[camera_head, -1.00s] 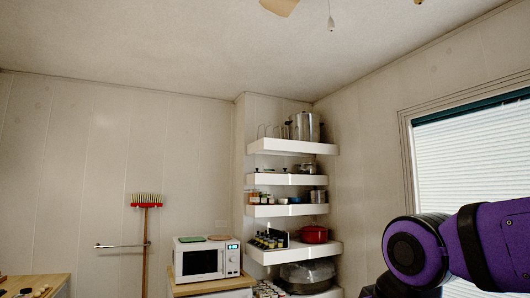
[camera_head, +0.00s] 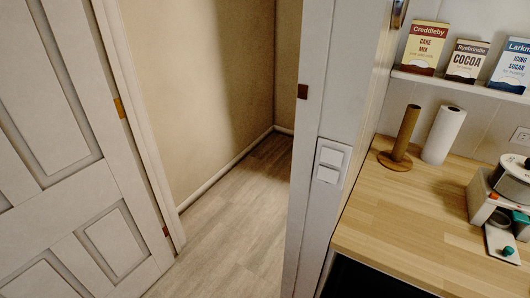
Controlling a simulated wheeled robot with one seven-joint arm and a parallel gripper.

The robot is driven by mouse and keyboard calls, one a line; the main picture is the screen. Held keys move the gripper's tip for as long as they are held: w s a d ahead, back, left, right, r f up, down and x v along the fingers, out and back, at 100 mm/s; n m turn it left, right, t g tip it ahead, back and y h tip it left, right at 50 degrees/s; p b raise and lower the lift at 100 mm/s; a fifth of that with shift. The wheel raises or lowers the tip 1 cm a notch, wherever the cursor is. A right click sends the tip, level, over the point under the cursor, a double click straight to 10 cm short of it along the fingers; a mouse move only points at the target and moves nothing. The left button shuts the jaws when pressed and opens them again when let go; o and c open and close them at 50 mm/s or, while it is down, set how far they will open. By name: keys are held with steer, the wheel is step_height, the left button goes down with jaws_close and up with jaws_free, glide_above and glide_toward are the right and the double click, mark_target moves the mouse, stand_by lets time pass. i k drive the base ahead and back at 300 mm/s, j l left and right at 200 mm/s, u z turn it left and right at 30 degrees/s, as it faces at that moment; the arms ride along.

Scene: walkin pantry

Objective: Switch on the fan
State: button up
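A white wall switch plate (camera_head: 318,170) with two rockers, an upper one (camera_head: 331,157) and a lower one (camera_head: 327,175), is on the white door post at the middle right. Whether either rocker is on or off cannot be told. No ceiling fan shows in this view. My gripper is not in view.
A white panelled door (camera_head: 60,180) stands at the left beside an open doorway with a clear wood floor (camera_head: 240,220). At the right, a wooden counter (camera_head: 400,240) holds a paper towel roll (camera_head: 443,135), a wooden holder (camera_head: 403,140) and a small appliance (camera_head: 485,195). Boxes stand on a shelf (camera_head: 465,87) above.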

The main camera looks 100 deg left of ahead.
mark_target(329, 156)
steer(key=u, duration=2.6)
steer(key=l+u, duration=0.25)
steer(key=l, duration=0.25)
